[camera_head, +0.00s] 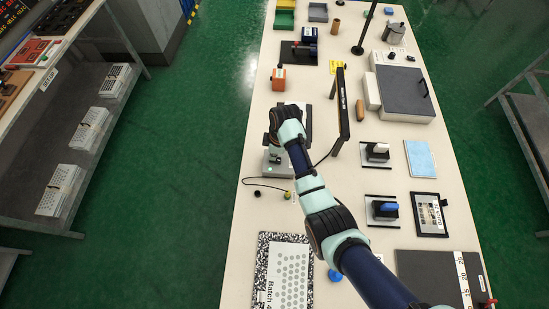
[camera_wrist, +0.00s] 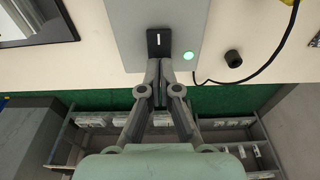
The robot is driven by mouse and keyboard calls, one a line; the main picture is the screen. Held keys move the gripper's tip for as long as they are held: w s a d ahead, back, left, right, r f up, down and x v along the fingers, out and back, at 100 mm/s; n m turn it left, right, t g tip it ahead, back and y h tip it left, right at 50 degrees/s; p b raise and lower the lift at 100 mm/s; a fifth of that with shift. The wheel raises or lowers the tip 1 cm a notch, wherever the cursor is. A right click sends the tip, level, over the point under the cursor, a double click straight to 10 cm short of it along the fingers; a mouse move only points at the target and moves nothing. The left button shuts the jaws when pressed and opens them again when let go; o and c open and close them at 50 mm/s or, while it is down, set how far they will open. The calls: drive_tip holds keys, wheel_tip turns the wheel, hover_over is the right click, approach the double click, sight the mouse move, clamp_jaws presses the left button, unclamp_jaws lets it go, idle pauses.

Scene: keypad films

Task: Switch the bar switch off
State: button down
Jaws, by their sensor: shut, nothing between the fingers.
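The bar switch is a black rocker (camera_wrist: 159,42) with a white line on it, set in a grey box (camera_wrist: 125,25) in the wrist view. A round green lamp (camera_wrist: 188,56) glows beside the rocker. My gripper (camera_wrist: 159,64) is shut and empty. Its tips are right at the rocker's near end in the picture; I cannot tell whether they touch it. In the head view the grey box (camera_head: 274,168) is partly hidden by my arm, and the fingertips are not clear there.
A black upright bar (camera_head: 343,104) stands to the right of the box. A black cable (camera_wrist: 270,60) runs past a small black knob (camera_wrist: 233,58). A dotted sheet (camera_head: 288,280) lies in front.

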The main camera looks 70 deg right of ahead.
drive_tip(key=shift+f+b, duration=0.4)
drive_tip(key=shift+f, duration=0.25)
wheel_tip(320, 180, up, 7)
drive_tip(key=p, duration=0.7)
drive_tip(key=shift+r, duration=0.1)
idle(0.3)
idle(0.3)
